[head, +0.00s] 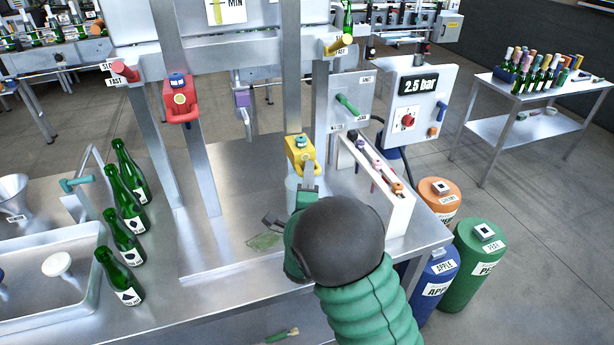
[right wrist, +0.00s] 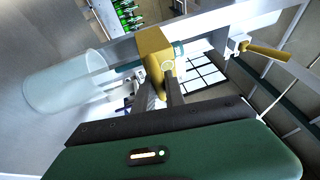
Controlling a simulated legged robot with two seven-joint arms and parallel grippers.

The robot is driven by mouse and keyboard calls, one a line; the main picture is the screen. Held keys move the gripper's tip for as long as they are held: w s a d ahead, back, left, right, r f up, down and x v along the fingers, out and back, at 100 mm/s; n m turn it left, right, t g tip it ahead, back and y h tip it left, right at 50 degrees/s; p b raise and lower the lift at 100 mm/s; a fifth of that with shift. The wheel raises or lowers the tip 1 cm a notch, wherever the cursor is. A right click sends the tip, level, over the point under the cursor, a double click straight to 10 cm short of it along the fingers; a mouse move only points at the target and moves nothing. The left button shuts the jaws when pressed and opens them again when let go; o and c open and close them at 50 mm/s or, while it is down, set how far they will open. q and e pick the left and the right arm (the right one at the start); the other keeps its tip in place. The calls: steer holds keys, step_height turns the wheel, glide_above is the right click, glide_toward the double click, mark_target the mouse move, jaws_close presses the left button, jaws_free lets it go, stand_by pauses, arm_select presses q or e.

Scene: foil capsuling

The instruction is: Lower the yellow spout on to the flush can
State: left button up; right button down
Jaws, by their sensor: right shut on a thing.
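The yellow spout (head: 300,150) is a blocky piece with a teal fitting on top, in front of the frame's right post. It also shows in the right wrist view (right wrist: 152,48). My right gripper (head: 308,178) is shut on its lower front part, seen between the fingers in the right wrist view (right wrist: 163,82). The flush can (head: 291,190) is pale and translucent and stands below the spout, partly hidden by my gripper. In the right wrist view the can (right wrist: 62,84) lies to the left, and the spout looks apart from its rim. My left gripper is out of view.
Green bottles (head: 124,238) stand beside a sink (head: 60,290). A white rack (head: 395,205) stands close right of my gripper. A green smear (head: 264,240) marks the steel bench.

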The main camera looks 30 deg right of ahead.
steer(key=shift+s+d+f, duration=0.15)
steer(key=shift+f, duration=0.35)
steer(key=c, duration=1.4)
jaws_free()
steer(key=shift+d, duration=0.1)
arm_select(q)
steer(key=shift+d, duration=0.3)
arm_select(e)
steer(key=shift+d, duration=0.1)
steer(key=shift+r, duration=0.1)
